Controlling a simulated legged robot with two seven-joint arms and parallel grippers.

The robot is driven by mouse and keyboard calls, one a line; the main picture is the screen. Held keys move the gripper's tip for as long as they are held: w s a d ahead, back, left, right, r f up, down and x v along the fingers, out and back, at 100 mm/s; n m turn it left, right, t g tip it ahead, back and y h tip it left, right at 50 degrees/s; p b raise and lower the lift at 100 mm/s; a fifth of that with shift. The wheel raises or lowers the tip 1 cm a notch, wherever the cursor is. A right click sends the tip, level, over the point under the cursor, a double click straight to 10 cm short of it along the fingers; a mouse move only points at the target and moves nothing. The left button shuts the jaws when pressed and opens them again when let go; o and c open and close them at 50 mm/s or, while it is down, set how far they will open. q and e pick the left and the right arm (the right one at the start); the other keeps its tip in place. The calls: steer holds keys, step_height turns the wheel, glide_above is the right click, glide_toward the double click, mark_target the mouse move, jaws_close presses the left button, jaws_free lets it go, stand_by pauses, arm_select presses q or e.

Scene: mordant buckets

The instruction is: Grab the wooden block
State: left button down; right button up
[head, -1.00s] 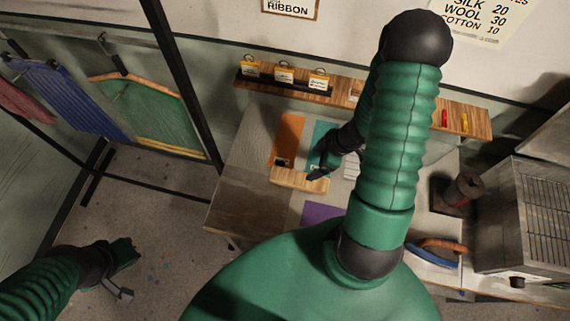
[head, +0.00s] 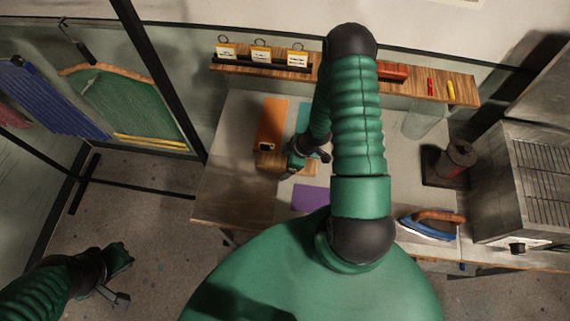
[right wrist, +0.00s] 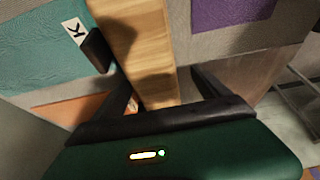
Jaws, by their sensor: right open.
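The wooden block (head: 268,159) is a long light-brown bar lying across the near ends of the coloured swatches on the table. My right gripper (head: 304,164) is open over the block and hides part of it in the head view. In the right wrist view the block (right wrist: 145,45) runs up between the spread dark fingers of the right gripper (right wrist: 158,85). I cannot tell whether the fingers touch it. My left gripper (head: 122,277) is open and empty at the lower left, over the floor, far from the block.
Orange (head: 270,118), teal (head: 303,112) and purple (head: 309,199) swatches lie around the block. A blue iron (head: 428,226) stands at the right, with a metal box (head: 530,185) beyond it. A wooden shelf (head: 400,76) runs along the back. The table's left front is clear.

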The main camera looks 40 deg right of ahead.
steer(key=shift+d+f, duration=0.15)
steer(key=shift+d, duration=0.15)
steer(key=shift+w+d+f, duration=0.15)
steer(key=shift+w+d, duration=0.05)
steer(key=shift+d, duration=0.2)
steer(key=c, duration=0.7)
steer(key=shift+c, duration=1.3)
steer(key=shift+a, duration=0.4)
steer(key=c, duration=0.7)
jaws_close()
arm_select(q)
steer(key=shift+w+d, duration=0.15)
steer(key=shift+d, duration=0.25)
